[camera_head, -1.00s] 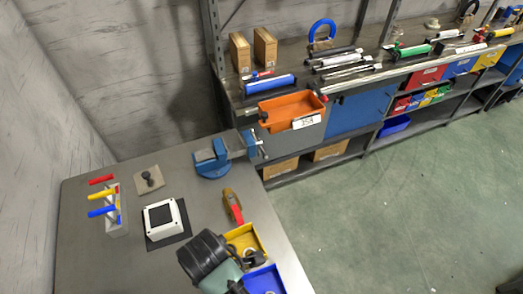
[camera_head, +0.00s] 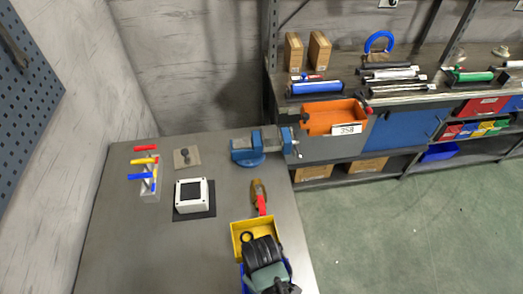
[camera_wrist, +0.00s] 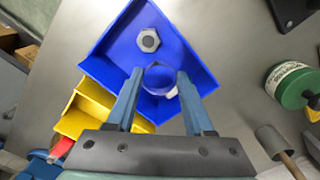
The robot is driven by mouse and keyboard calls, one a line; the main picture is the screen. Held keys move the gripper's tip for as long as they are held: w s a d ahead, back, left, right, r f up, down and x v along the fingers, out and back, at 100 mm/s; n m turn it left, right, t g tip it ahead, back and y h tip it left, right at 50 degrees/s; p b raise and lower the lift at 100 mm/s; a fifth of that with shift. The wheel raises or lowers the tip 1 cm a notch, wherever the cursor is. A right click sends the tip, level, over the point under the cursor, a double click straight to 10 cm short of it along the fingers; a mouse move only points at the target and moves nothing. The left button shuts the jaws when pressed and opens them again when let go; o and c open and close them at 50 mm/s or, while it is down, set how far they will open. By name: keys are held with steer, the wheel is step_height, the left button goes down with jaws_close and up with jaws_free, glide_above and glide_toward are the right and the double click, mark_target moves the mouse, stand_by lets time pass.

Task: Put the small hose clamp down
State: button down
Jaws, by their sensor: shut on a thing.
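In the wrist view, my gripper (camera_wrist: 159,86) is shut on a small blue ring, the small hose clamp (camera_wrist: 158,67). The clamp sits between the fingertips, above the blue bin (camera_wrist: 112,52); I cannot tell how high. A silver hex nut (camera_wrist: 149,40) lies in that bin. A small pale thing, partly hidden by a finger, shows beside the clamp. In the head view, my arm covers much of the blue bin (camera_head: 289,268), and the clamp and fingertips are hidden.
A red-handled tool (camera_head: 260,198), blue vise (camera_head: 249,150) and white box (camera_head: 191,194) stand on the bench. A green cylinder (camera_wrist: 292,85) and a mallet (camera_wrist: 275,143) lie right.

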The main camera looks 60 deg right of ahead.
steer(key=shift+f, duration=1.1)
steer(key=shift+f, duration=0.1)
steer(key=shift+f, duration=0.15)
steer(key=shift+c, duration=1.4)
jaws_free()
